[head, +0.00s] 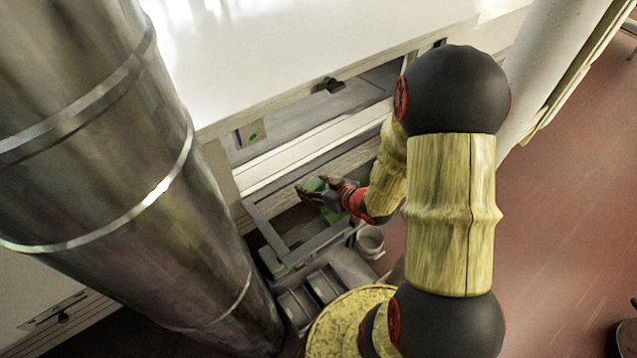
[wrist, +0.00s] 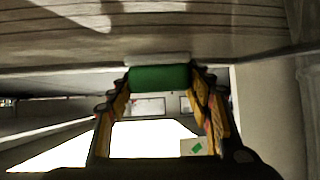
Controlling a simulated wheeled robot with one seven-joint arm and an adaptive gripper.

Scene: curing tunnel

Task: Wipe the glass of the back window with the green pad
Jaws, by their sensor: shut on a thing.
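My gripper (head: 318,190) is shut on the green pad (head: 314,184), low in front of the pale cabinet. In the wrist view the pad (wrist: 160,77) is a green roll-like block across the two yellow and black fingertips (wrist: 160,80). A pale strip shows just beyond it, beneath a brown-grey grained surface (wrist: 150,40). I cannot tell whether the pad touches anything. A grey frame (head: 262,222) lies around and below the gripper in the head view. I cannot tell for sure which surface is the back window's glass; my arm hides part of this area.
A large metal duct (head: 90,150) stands close on the left, and a white pipe (head: 560,60) is at the right. The white cabinet top (head: 300,40) with a dark latch (head: 330,86) overhangs. Below are grey trays (head: 325,284) and a white bucket (head: 370,241).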

